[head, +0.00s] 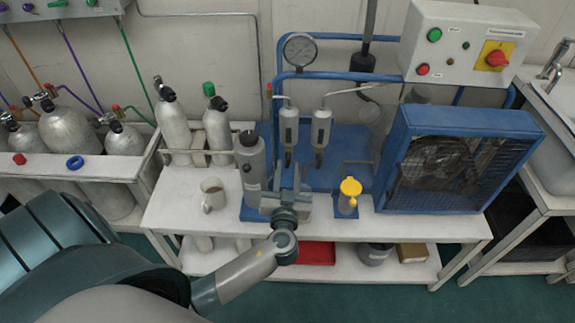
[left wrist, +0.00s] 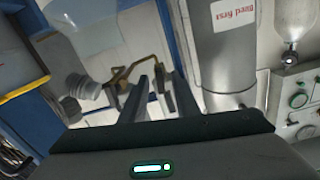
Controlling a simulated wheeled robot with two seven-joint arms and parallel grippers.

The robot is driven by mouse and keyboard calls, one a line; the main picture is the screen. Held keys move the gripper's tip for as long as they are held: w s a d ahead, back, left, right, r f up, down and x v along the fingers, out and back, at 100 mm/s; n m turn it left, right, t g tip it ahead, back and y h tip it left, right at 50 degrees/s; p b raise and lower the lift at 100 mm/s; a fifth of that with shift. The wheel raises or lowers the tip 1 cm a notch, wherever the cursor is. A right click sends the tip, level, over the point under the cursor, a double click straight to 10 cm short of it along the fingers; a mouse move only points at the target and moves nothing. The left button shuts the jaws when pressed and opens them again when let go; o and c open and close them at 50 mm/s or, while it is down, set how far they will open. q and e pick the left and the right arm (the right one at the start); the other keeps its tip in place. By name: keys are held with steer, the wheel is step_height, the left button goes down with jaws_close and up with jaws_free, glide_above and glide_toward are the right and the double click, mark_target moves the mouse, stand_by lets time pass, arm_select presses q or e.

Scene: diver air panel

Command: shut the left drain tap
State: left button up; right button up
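Two grey filter cylinders hang on the blue panel in the head view, the left one (head: 289,126) and the right one (head: 320,128), each with a small dark fitting at its lower end. My left gripper (head: 292,184) is just below and in front of the left cylinder and hides part of that area. In the left wrist view, the two dark fingers of my left gripper (left wrist: 160,82) stand apart. A brass tap with a bent lever (left wrist: 122,74) is near the fingertips, partly behind them. I cannot tell whether the fingers touch it. My right gripper is not in view.
A tall grey cylinder (head: 250,160) stands close left of my gripper; its "bleed first" label (left wrist: 234,13) shows in the left wrist view. A white mug (head: 213,194) and a yellow-topped jar (head: 349,194) flank the gripper on the bench. A blue-framed fan unit (head: 398,150) is at right.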

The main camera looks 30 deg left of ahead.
arm_select(q)
steer(key=shift+w+a, duration=0.3)
steer(key=shift+w, duration=0.2)
jaws_close()
